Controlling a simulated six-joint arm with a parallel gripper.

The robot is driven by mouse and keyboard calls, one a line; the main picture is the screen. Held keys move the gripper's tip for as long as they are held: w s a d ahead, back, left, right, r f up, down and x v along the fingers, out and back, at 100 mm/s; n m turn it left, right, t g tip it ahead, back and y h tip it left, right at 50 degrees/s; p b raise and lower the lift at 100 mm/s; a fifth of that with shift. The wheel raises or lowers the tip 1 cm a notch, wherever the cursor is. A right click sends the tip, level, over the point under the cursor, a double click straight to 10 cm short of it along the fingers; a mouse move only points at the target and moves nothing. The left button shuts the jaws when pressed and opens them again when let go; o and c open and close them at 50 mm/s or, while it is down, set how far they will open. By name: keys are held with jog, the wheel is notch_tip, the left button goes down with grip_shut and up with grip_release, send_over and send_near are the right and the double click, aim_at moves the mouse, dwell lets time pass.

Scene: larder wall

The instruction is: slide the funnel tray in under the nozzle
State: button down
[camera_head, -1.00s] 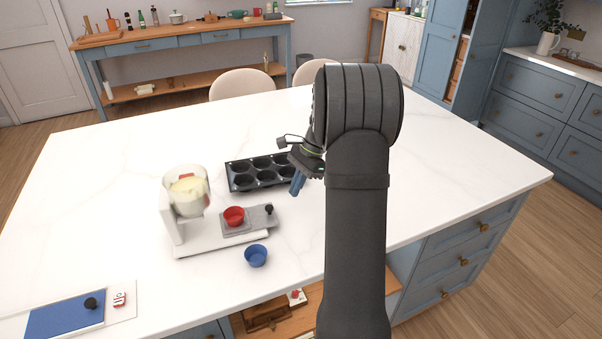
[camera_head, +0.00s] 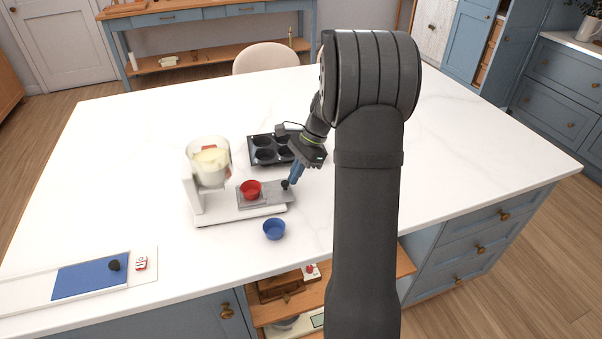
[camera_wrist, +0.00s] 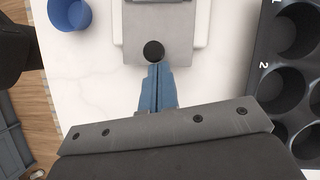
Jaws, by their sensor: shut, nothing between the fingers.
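The grey funnel tray (camera_head: 275,193) sits on the white base of the dispenser (camera_head: 240,213), pulled out to the right, with a red cup (camera_head: 251,189) on it. Its black knob (camera_head: 285,185) stands at the right end, and the knob also shows from above in the wrist view (camera_wrist: 153,51). The dispenser's clear hopper (camera_head: 209,163) holds something pale yellow, and it stands to the left of the red cup. The nozzle is not clearly visible. My gripper (camera_head: 294,180) is shut and empty, its blue fingertips (camera_wrist: 157,70) just beside the knob on its outer side.
A dark muffin tin (camera_head: 262,150) lies behind the dispenser and close to my gripper. A blue cup (camera_head: 274,229) stands in front of the base. A blue panel with a black knob (camera_head: 90,277) lies at the front left. The white worktop is clear further left.

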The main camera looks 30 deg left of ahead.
aim_at(275, 186)
jog(key=s+a, duration=0.2)
jog(key=a, duration=0.1)
jog(key=s+a, duration=0.3)
jog(key=shift+s+a, duration=0.25)
jog(key=shift+s, duration=0.05)
jog(key=w+d, duration=0.1)
jog(key=w, duration=0.1)
jog(key=w+d, duration=0.1)
jog(key=w, duration=0.1)
jog(key=shift+d+f, duration=0.15)
jog(key=shift+d, duration=0.2)
jog(key=v, duration=0.9)
